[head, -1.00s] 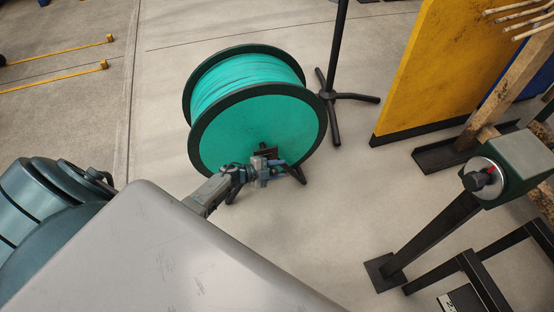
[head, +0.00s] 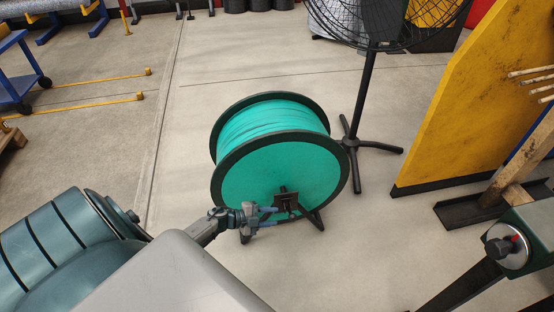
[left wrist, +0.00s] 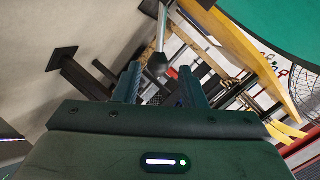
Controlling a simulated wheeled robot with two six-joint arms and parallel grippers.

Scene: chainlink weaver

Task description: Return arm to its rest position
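My left gripper (head: 275,216) reaches in from the left in the head view, in front of the lower face of a teal spool. Its two fingers stand apart with nothing visibly held. In the left wrist view the left gripper (left wrist: 160,80) also shows its two fingers spread, with floor and distant equipment behind the gap. I cannot tell whether the fingers touch the spool's stand. My right gripper is not in view.
The teal spool (head: 290,172) with dark rims stands on the floor. A black fan stand (head: 362,105) is behind it. A yellow panel (head: 455,110) and a green post-mounted machine (head: 528,232) are to the right. Concrete floor is open between them.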

